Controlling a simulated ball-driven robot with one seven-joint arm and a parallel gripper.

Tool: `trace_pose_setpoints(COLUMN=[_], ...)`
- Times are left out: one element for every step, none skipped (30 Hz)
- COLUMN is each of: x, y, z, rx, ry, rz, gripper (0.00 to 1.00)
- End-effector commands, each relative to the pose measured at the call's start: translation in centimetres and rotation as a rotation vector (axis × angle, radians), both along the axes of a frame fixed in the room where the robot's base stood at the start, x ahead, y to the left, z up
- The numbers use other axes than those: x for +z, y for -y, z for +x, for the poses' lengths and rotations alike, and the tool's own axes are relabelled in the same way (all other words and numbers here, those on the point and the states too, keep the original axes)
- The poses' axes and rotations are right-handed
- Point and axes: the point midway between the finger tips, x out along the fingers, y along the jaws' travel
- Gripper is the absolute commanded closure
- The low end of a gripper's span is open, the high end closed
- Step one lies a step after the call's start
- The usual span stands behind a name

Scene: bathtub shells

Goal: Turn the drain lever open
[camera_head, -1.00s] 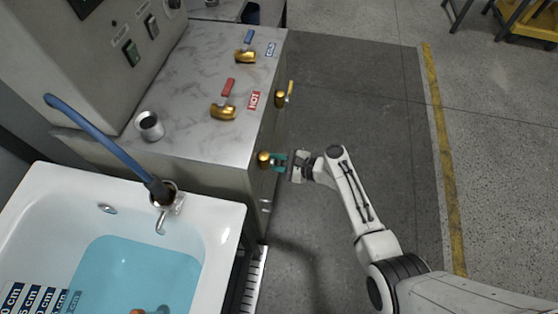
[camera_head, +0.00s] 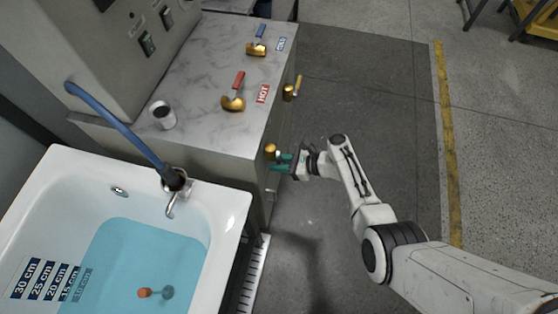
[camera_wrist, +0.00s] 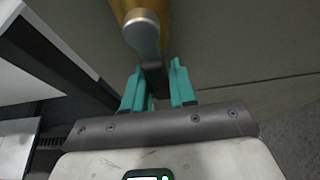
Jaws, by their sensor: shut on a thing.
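A brass valve (camera_head: 270,151) sticks out low on the side of the marble-topped cabinet, and it fills the top of the wrist view (camera_wrist: 124,10). My gripper (camera_head: 283,163) is beside this valve. In the wrist view its teal fingers (camera_wrist: 157,88) are closed around a dark lever (camera_wrist: 154,76) that runs from the valve's silver hub (camera_wrist: 142,32). I take this as the drain lever. The fingers hide part of it, and no label shows which position is open. The tub (camera_head: 228,222) holds blue water.
A second brass valve (camera_head: 289,92) with a yellow lever is farther along the same cabinet side. Red HOT (camera_head: 239,81) and blue COLD (camera_head: 261,31) levers are on the marble top. An orange float (camera_head: 145,293) is in the tub. The dark floor right of the cabinet is clear.

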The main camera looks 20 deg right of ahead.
Motion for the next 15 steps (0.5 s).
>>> trace_pose_setpoints(x=[-0.16,-0.16,-0.17,-0.18,-0.18,-0.18,-0.18,-0.18,-0.19,-0.19,-0.19,-0.2,-0.19,-0.18,-0.17], y=[-0.02,-0.03,-0.03,-0.03,-0.03,-0.04,-0.04,-0.04,-0.04,-0.04,-0.04,-0.05,-0.05,-0.05,-0.05], z=[-0.2,-0.21,-0.22,-0.23,-0.23,-0.23,-0.23,-0.23,-0.25,-0.25,-0.25,-0.26,-0.26,-0.25,-0.22], rx=[-0.001,-0.001,-0.001,0.0,0.0,0.0,0.0,-0.001,-0.001,-0.001,-0.001,-0.001,-0.001,0.0,-0.001], ry=[-0.009,-0.009,-0.01,-0.011,-0.011,-0.011,-0.011,-0.01,-0.01,-0.01,-0.01,-0.01,-0.01,-0.009,-0.008], rz=[0.004,0.004,0.004,0.005,0.005,0.005,0.005,0.006,0.006,0.006,0.006,0.006,0.006,0.006,0.005], gripper=[1.0,1.0,1.0,1.0,1.0,1.0,1.0,1.0,1.0,1.0,1.0,0.7,0.67,0.65,0.61])
